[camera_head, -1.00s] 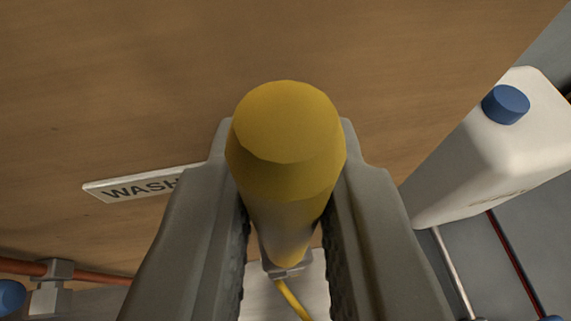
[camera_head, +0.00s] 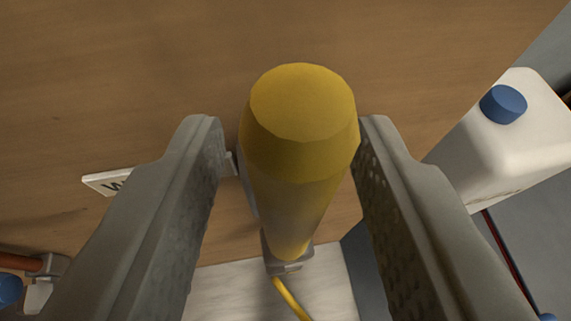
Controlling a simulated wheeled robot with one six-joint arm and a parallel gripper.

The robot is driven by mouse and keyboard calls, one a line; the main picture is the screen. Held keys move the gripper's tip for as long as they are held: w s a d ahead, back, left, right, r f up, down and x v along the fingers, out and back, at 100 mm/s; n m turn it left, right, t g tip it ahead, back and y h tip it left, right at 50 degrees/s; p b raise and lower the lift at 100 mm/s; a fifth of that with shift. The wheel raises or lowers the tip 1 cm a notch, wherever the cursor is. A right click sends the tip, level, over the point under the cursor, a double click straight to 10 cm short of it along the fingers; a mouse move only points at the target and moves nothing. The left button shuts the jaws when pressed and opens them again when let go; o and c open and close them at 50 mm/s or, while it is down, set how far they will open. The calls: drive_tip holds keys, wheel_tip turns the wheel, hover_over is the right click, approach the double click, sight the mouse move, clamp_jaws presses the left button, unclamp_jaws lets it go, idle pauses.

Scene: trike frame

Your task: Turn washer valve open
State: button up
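A thick yellow handle (camera_head: 300,160) with a faceted, rounded end points up toward the camera in the middle of the view. My gripper (camera_head: 290,135) is open, with one finger on each side of the handle. A clear gap shows between the left finger and the handle. The right finger is very close to it, and I cannot tell whether they touch. A grey fitting (camera_head: 287,262) shows at the handle's lower end. The valve body is not clearly visible.
A brown wooden panel (camera_head: 130,60) fills the background. A white jug (camera_head: 525,125) with a blue cap (camera_head: 504,103) stands close to the right finger. A copper pipe (camera_head: 20,262) and blue knob (camera_head: 8,289) are at lower left. A yellow cord (camera_head: 290,298) runs below the handle.

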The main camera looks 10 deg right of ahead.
drive_tip(key=v, duration=1.7)
drive_tip(key=shift+s, duration=0.1)
drive_tip(key=s+a+f+n+t+y, duration=0.1)
drive_tip(key=s+a+f+t, duration=0.1)
drive_tip(key=s+a+f, duration=0.5)
drive_tip(key=s+a+f+t+y, duration=0.1)
drive_tip(key=s+a+f, duration=0.5)
drive_tip(key=s+f, duration=0.6)
wheel_tip(320, 180, down, 2)
drive_tip(key=shift+a+f+n+t, duration=0.25)
drive_tip(key=shift+a+n+t, duration=0.15)
drive_tip(key=shift+t, duration=0.1)
